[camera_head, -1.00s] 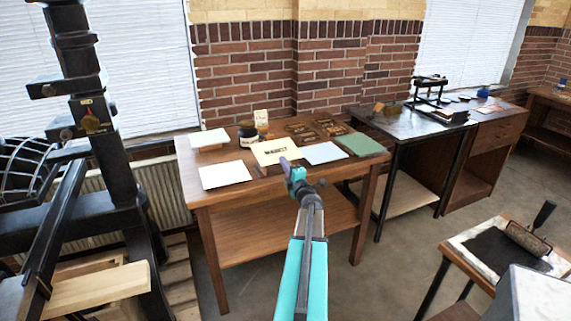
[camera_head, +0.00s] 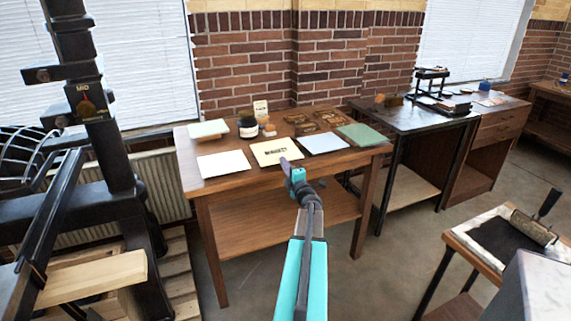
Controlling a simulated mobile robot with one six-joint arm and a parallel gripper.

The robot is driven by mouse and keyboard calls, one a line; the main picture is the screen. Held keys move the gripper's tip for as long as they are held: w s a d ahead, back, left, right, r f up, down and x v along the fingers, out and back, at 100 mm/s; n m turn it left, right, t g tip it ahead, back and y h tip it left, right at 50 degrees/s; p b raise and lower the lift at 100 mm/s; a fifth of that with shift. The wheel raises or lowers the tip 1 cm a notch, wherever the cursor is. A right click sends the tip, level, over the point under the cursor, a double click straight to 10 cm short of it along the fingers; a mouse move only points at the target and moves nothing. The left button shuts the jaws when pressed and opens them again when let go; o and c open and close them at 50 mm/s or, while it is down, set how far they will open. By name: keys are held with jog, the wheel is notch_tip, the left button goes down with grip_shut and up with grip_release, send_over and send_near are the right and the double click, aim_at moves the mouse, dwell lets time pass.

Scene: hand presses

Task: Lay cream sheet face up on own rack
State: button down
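The cream sheet (camera_head: 274,151) lies on the wooden table with a dark printed mark facing up. It sits between a white sheet (camera_head: 223,165) on its left and a pale blue sheet (camera_head: 323,143) on its right; a green sheet (camera_head: 360,134) lies farther right. Whether these spots are racks, I cannot tell. My gripper (camera_head: 290,165) is at the cream sheet's front edge in the picture, seen from behind along my arm. Its fingers are too small and hidden to tell whether they are open or touching the sheet.
The wooden table (camera_head: 243,189) also holds a pale stack (camera_head: 208,129), a dark jar (camera_head: 247,127) and dark carved blocks at the back. A black press stands at left. An inking slab with a roller (camera_head: 533,228) is at right.

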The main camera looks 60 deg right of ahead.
jog(key=c, duration=2.5)
grip_release()
jog(key=shift+f, duration=0.1)
jog(key=o, duration=0.7)
jog(key=shift+a, duration=0.15)
jog(key=shift+r+p+v, duration=0.15)
jog(key=shift+p+v, duration=0.05)
jog(key=shift+v, duration=1.2)
jog(key=shift+r+p+v, duration=0.15)
jog(key=shift+p+v, duration=0.05)
jog(key=shift+v, duration=1.2)
